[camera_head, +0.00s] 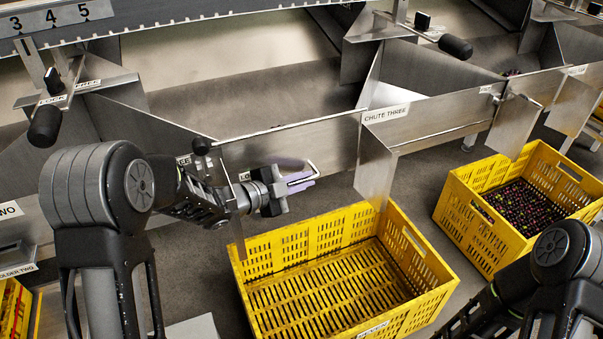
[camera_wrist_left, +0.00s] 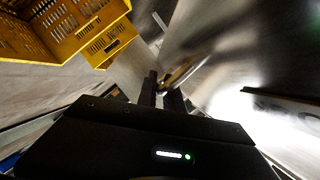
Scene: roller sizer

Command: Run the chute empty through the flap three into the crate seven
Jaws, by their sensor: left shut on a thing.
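The chute, marked CHUTE THREE (camera_head: 388,114), is a grey metal trough; the part of its floor I can see looks bare. Its front wall and side plates hide the rest. My left gripper (camera_head: 297,180) is shut on a thin bent metal handle at the chute's front, above the crate's back left corner. In the left wrist view my fingers (camera_wrist_left: 164,92) close beside a blurred metal bar. I cannot tell how far the flap stands open. An empty yellow crate (camera_head: 410,262) stands below; its front label is partly cut off. My right gripper is out of view.
A second yellow crate (camera_head: 470,205) at right holds many small dark round fruits. Metal divider plates (camera_head: 376,168) hang close above the empty crate. Another yellow crate (camera_head: 12,312) shows at lower left.

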